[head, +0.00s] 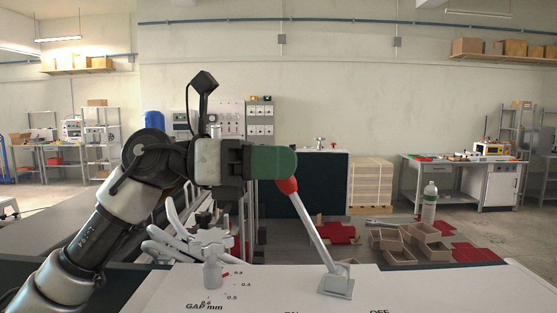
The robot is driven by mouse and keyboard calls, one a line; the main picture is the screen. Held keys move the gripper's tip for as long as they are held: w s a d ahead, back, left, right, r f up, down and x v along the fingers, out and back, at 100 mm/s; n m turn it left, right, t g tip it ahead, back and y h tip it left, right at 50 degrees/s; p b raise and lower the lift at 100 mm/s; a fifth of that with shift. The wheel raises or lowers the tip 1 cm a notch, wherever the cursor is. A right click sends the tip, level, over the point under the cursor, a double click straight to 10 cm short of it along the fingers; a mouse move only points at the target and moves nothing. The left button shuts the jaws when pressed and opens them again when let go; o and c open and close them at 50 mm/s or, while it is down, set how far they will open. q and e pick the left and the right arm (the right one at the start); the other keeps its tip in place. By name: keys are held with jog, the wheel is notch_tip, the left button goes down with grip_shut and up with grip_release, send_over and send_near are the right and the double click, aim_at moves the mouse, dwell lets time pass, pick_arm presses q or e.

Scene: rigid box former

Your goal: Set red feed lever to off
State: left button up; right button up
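The feed lever has a red knob (287,186) on a pale shaft (317,234) that rises from a grey base block (336,281) on the white panel. The shaft tilts up and to the left, toward the side of the partly cut-off ON label (292,312). The OFF label (380,311) is to the right, at the bottom edge. My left arm reaches in from the left, and the green end of my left gripper (272,162) is at the knob, covering its top. Its fingers cannot be made out, nor whether they grip the knob. My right gripper is out of view.
Left of the lever, a grey gap dial (212,272) stands on the white panel (440,290). Pale finger-like machine parts (185,242) lie behind it. Beyond are open cardboard boxes (398,250), red sheets (470,252) and a bottle (429,205). The panel right of the lever is clear.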

pick_arm(q)
grip_shut()
jog(key=shift+s+d+r+y+p, duration=0.3)
jog(key=shift+d+r+y+p, duration=0.1)
jog(key=shift+d+r+p, duration=0.25)
jog(key=s+d+f+m+t+y+p, duration=0.1)
jog(key=s+d+y+p, duration=0.1)
jog(key=d+y, duration=0.3)
jog(key=s+d+m+t+y+p, duration=0.1)
jog(key=s+d+y+p, duration=0.2)
jog(key=d, duration=0.6)
jog(key=y+p, duration=0.2)
jog(key=shift+s+d+f+t+y, duration=0.15)
jog(key=shift+s+f+t+y, duration=0.05)
jog(key=shift+f+t+y, duration=0.2)
jog(key=shift+f, duration=0.1)
